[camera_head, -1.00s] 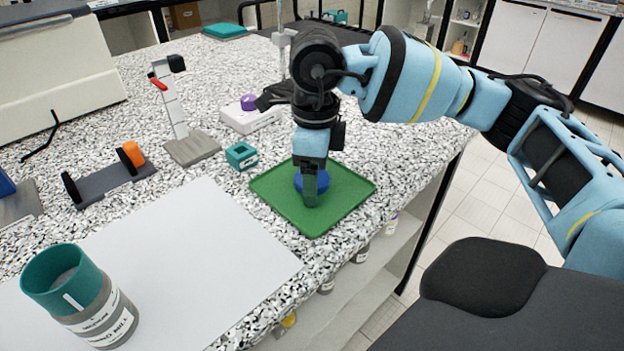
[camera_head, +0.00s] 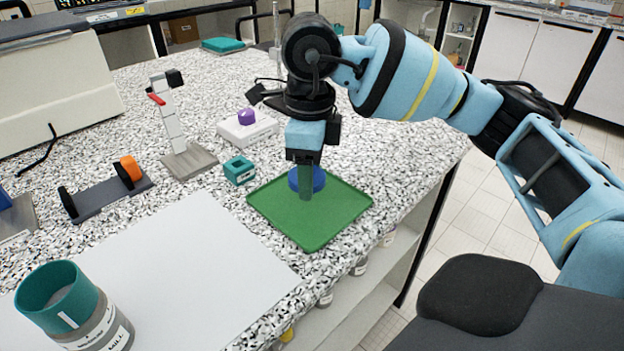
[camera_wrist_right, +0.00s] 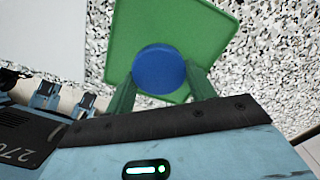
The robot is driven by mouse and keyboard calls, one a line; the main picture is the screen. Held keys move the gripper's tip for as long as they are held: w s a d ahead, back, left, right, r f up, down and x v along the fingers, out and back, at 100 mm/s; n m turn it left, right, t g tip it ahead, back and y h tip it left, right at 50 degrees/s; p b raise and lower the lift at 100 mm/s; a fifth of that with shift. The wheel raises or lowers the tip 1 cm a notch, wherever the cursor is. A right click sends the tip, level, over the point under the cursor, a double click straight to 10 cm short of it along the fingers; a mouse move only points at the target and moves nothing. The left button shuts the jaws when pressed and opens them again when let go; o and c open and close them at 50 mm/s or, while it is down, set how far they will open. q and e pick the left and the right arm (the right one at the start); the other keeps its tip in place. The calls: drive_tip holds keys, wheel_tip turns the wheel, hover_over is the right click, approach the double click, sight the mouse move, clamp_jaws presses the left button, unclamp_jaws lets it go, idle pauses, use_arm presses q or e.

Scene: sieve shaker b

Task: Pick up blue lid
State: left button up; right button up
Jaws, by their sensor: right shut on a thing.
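The blue lid (camera_head: 318,180) is round and is partly hidden behind my right gripper in the head view. It also shows in the right wrist view (camera_wrist_right: 158,70), between the two green-grey fingers. My right gripper (camera_head: 306,192) points down over the green tray (camera_head: 335,215) and is shut on the lid. The lid is at or just above the tray; I cannot tell whether it touches. The tray also shows in the right wrist view (camera_wrist_right: 140,25). My left gripper is not in view.
A teal block (camera_head: 240,171), a white box with a purple knob (camera_head: 247,127) and a stand with a red clip (camera_head: 180,130) are left of the tray. The counter's edge runs close right of the tray.

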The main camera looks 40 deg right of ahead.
drive_tip(key=s+a, duration=0.1)
drive_tip(key=a, duration=0.3)
drive_tip(key=s+a, duration=0.2)
drive_tip(key=a, duration=0.3)
drive_tip(key=s+a+r, duration=0.1)
drive_tip(key=s+a, duration=0.1)
drive_tip(key=a, duration=0.3)
drive_tip(key=shift+s+a+r, duration=0.1)
drive_tip(key=shift+s+a, duration=0.1)
drive_tip(key=shift+s, duration=0.05)
